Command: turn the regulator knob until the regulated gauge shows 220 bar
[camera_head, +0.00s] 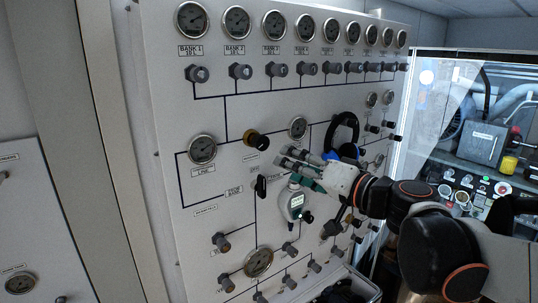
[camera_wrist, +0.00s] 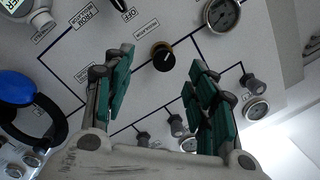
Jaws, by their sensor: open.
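The black knob with a brass collar (camera_head: 256,140), which looks like the regulator knob, sits on the panel between the LINE gauge (camera_head: 202,149) and another round gauge (camera_head: 297,128). I cannot tell for certain which gauge is the regulated one; the needles are too small to read. My gripper (camera_head: 286,158) is open, right of and below the knob in the head view, with its fingers pointing toward it. In the wrist view the knob (camera_wrist: 162,57) shows between the two green-padded fingers, apart from both. Its pale pointer mark faces up and right.
A row of bank gauges and grey valves (camera_head: 240,71) runs along the panel top. A digital instrument (camera_head: 294,203) hangs below my gripper. A black and blue headset-like loop (camera_head: 343,134) is behind my wrist. A black lever (camera_head: 260,187) stands below the knob.

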